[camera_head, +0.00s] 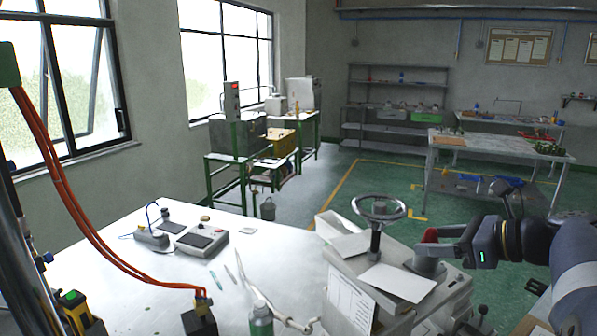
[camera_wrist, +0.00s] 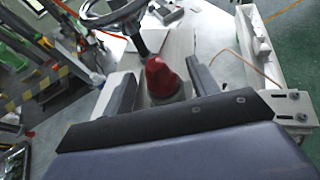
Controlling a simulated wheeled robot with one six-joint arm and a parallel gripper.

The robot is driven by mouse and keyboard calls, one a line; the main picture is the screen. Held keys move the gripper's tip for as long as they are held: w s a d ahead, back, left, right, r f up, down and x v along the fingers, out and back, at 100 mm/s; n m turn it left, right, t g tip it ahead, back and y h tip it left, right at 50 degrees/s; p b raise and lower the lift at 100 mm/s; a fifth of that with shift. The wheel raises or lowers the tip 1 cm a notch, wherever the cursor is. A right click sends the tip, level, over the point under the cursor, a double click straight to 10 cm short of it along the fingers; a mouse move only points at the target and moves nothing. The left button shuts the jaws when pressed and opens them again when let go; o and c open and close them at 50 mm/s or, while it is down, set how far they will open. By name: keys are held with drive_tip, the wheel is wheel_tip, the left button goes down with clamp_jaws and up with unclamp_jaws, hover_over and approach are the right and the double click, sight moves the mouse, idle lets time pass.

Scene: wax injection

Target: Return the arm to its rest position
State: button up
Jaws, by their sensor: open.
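My gripper (camera_head: 445,248) is at the right of the head view, beside the grey machine at the table's near right. In the wrist view its two dark fingers stand apart, so my gripper (camera_wrist: 158,74) is open. A red cone-shaped knob (camera_wrist: 160,78) shows between the fingers, with a visible gap on each side. The red knob (camera_head: 430,235) also shows just left of my gripper in the head view. My arm (camera_head: 575,270) reaches in from the right edge, bent at the wrist.
The machine (camera_head: 345,250) carries a handwheel (camera_head: 379,208) and pale sheets close to my gripper. A white table (camera_head: 150,285) holds a green bottle (camera_head: 261,318) and small devices. Green floor (camera_head: 380,178) lies open behind, before a workbench (camera_head: 487,147).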

drive_tip(key=shift+w+a+f, duration=0.2)
drive_tip(key=shift+w+a, duration=0.15)
drive_tip(key=shift+a, duration=0.05)
drive_tip(key=shift+r, duration=0.4)
drive_tip(key=shift+f, duration=0.1)
